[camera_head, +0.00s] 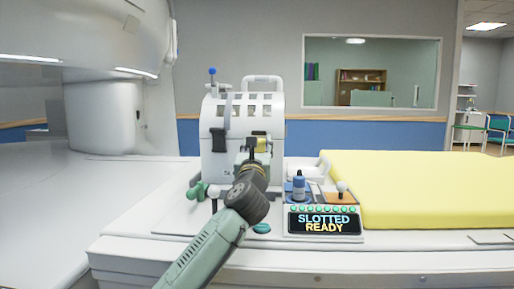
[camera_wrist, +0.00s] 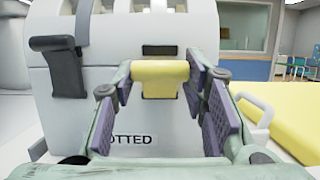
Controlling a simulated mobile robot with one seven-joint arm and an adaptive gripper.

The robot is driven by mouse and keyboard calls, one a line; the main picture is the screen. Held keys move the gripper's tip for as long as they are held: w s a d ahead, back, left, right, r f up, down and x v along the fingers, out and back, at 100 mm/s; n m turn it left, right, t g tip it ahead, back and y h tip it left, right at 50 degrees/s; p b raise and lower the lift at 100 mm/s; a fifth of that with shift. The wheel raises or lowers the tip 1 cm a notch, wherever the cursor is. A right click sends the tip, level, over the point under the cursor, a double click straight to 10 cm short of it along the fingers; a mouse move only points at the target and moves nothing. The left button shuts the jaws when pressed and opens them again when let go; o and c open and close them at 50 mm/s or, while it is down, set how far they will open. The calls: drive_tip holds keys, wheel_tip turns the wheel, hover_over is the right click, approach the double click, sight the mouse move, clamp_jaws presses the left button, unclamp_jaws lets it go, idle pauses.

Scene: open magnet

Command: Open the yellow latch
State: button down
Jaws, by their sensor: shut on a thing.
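The yellow latch (camera_wrist: 160,80) sits on the front of a white slotted housing (camera_wrist: 105,112). In the wrist view a dark slot shows just above the latch. In the head view the latch (camera_head: 262,145) is partly hidden behind my gripper (camera_head: 256,148). In the wrist view my gripper (camera_wrist: 165,90) has its purple-padded fingers on the left and right of the latch, and it is shut on the latch. Whether the latch has turned or shifted from its rest position, I cannot tell.
A black latch (camera_wrist: 66,68) is left of the yellow one. A green-ended lever (camera_head: 196,191) is at left. A yellow mattress (camera_head: 420,185) lies at right.

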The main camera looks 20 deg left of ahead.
drive_tip(key=c, duration=1.1)
unclamp_jaws()
drive_tip(key=v, duration=1.2)
